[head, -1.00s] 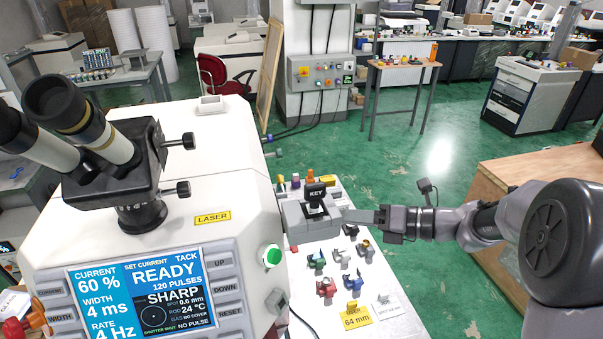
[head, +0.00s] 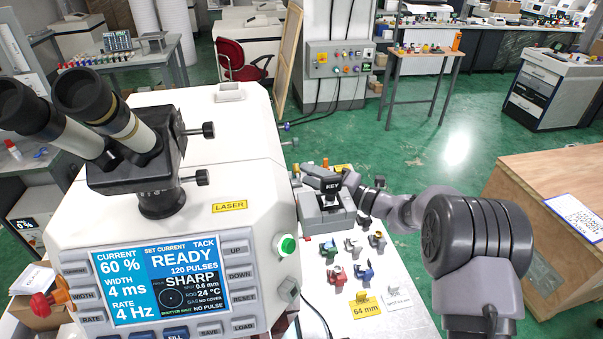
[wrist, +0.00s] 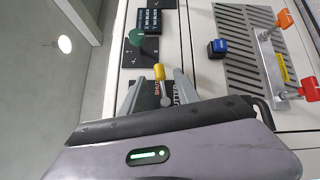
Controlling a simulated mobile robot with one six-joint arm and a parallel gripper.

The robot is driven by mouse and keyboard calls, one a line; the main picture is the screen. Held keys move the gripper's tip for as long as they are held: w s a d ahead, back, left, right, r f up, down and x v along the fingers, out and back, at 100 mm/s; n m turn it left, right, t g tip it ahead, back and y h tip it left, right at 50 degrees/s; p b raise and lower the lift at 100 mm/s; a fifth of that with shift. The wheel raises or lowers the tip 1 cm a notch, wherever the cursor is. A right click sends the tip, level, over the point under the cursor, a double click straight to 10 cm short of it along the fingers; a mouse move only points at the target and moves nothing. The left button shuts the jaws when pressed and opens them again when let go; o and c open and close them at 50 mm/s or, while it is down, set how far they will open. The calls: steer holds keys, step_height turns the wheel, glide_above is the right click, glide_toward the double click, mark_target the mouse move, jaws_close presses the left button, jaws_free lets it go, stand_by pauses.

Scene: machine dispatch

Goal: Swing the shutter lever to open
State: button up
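In the wrist view a small lever with a yellow knob (wrist: 159,72) stands on the machine's panel, beside a dark plate (wrist: 185,94) with partly covered SHUTTER lettering. My gripper (wrist: 157,80) is open, one pale finger on each side of the lever. I cannot tell whether either finger touches it. In the head view my gripper (head: 325,178) is by the machine's right side, above and behind the grey KEY box (head: 327,217). The lever itself is not visible in the head view.
The welder's screen (head: 160,282) reads READY and SHUTTER SHUT. Several coloured clamps lie on the white side table (head: 345,315).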

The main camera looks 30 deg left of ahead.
steer(key=a, duration=0.3)
steer(key=shift+w+a, duration=0.1)
jaws_close()
